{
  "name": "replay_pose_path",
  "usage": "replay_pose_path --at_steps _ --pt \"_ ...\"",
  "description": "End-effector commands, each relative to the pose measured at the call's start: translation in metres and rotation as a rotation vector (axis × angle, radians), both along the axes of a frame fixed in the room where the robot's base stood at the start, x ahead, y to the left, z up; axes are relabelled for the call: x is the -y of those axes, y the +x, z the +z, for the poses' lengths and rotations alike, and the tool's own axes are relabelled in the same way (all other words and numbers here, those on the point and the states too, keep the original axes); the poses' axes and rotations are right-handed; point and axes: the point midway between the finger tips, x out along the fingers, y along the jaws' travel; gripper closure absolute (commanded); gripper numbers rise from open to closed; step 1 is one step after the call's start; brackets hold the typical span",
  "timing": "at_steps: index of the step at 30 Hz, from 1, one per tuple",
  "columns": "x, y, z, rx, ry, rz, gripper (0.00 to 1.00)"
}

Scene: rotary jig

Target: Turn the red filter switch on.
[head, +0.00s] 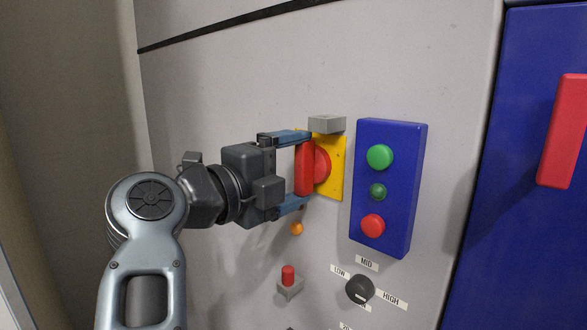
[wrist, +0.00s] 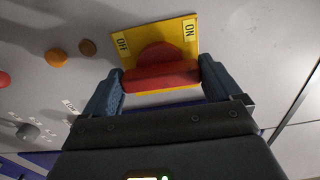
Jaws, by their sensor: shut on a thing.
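The red filter switch (head: 305,166) is a red knob with a long bar handle on a yellow plate (head: 338,170) on the grey panel. In the head view the bar stands about upright. In the wrist view the switch (wrist: 160,76) lies nearly crosswise, and the plate shows an OFF label (wrist: 122,44) at left and an ON label (wrist: 189,30) at right. My gripper (head: 297,170) is shut on the bar, one finger at its upper end and one at its lower end. In the wrist view the fingers touch or nearly touch both ends.
A blue box (head: 393,187) with green and red buttons stands right of the switch. Below are an orange lamp (head: 296,228), a red-topped toggle (head: 288,276) and a black dial (head: 360,288). A grey block (head: 327,124) juts out just above the plate.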

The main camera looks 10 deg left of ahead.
Motion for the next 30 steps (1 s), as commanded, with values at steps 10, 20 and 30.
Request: replay_pose_path --at_steps 10,20,30 --pt "-0.0033 0.0002 0.0011 -0.023 -0.034 0.009 0.39" --pt "-0.0033 0.0000 0.0009 -0.023 -0.034 0.008 0.04" --pt "-0.0046 -0.0034 -0.0008 -0.024 -0.032 0.005 0.00"
